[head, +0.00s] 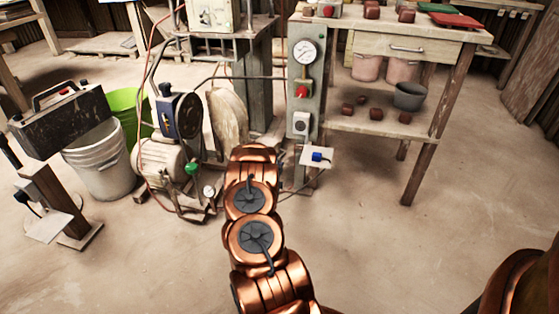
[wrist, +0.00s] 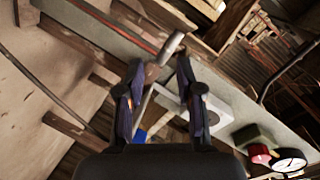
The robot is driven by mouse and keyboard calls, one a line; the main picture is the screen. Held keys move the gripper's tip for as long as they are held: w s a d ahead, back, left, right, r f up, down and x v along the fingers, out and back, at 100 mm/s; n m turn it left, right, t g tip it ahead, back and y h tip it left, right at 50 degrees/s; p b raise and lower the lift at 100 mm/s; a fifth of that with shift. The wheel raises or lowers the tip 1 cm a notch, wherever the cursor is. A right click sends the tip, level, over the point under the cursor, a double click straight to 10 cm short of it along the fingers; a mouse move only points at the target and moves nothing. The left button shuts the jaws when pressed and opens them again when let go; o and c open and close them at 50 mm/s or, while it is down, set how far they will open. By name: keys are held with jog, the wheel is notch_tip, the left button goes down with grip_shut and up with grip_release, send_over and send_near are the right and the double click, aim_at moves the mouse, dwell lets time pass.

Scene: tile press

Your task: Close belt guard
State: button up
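A pale, worn, rounded panel (head: 227,118) stands upright in the head view beside a compressor; it looks like the belt guard, but I cannot be sure. A dark wheel-like part (head: 188,115) sits just left of it on the compressor (head: 160,160). I cannot tell how far the guard stands open. My gripper (wrist: 159,65) is open in the wrist view, with a gap between its two dark fingers. A grey cylindrical end of a bar (wrist: 172,47) shows at the fingertips; I cannot tell whether it touches them. In the head view my arm hides the gripper.
A grey post carries a gauge (head: 304,52), a red knob (head: 302,91) and a switch box (head: 300,124). A wooden table (head: 385,125) stands right of it. A white bucket (head: 98,160) and green bin (head: 124,105) stand left.

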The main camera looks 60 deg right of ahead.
aim_at(280, 157)
jog(key=shift+b+x, duration=0.55)
jog(key=shift+x, duration=1.45)
jog(key=shift+c, duration=0.3)
grip_shut()
jog(key=shift+s+f, duration=0.1)
jog(key=shift+f, duration=0.05)
